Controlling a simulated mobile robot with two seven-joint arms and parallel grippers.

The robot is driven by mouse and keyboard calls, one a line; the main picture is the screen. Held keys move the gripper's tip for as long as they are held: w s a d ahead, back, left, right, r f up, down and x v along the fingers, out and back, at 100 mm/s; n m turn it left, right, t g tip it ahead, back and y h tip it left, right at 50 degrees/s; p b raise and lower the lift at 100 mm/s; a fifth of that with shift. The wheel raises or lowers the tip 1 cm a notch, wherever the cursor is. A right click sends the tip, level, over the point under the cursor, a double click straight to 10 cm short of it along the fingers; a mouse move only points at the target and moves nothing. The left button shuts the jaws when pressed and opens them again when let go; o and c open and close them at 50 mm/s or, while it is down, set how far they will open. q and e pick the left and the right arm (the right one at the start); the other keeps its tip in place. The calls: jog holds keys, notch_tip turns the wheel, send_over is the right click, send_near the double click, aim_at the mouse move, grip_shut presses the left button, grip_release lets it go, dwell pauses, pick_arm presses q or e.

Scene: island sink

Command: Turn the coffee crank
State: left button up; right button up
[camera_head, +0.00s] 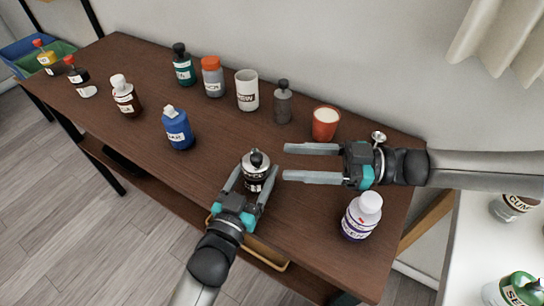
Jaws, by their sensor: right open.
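A small dark jar-shaped item with a silver band and black knob (256,170) stands upright near the table's front edge; it looks like the coffee grinder, but no crank arm can be made out. My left gripper (255,180) comes from the front with a finger on each side, shut on it. My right gripper (286,163) reaches in from the right, open and empty. Its fingers point left, with their tips just right of the grinder and apart from it. A small silvery knob (378,137) shows at the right gripper's wrist; what it belongs to is unclear.
On the dark wooden table (210,190) a blue bottle (177,130) stands left of the grinder and a white bottle (362,216) to the right. A red cup (325,123), grey bottle (283,104) and white mug (247,92) stand behind, near the wall.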

jog(key=shift+s+d, duration=0.1)
jog(key=shift+d, duration=0.5)
jog(key=shift+d, duration=0.15)
jog(key=shift+c, duration=1.4)
jog(key=shift+w+d+r, duration=0.1)
jog(key=shift+w+d, duration=0.2)
jog(key=shift+w, duration=0.1)
jog(key=shift+c, duration=0.7)
jog(key=d, duration=0.1)
jog(key=w+d+n+g, duration=0.1)
jog(key=d+g, duration=0.1)
jog(key=shift+w+d+r+n+y, duration=0.25)
jog(key=shift+w+d+n+y, duration=0.05)
jog(key=shift+w+n, duration=0.1)
jog(key=c, duration=0.5)
jog(key=d, duration=0.2)
jog(key=d+g, duration=0.1)
jog(key=shift+w+d+f+n+g, duration=0.15)
jog(key=shift+d+n+g, duration=0.15)
jog(key=shift+d, duration=0.05)
grip_shut()
send_near(256, 159)
jog(key=shift+g, duration=0.3)
jog(key=a, duration=0.5)
jog(key=shift+w+a+f, duration=0.3)
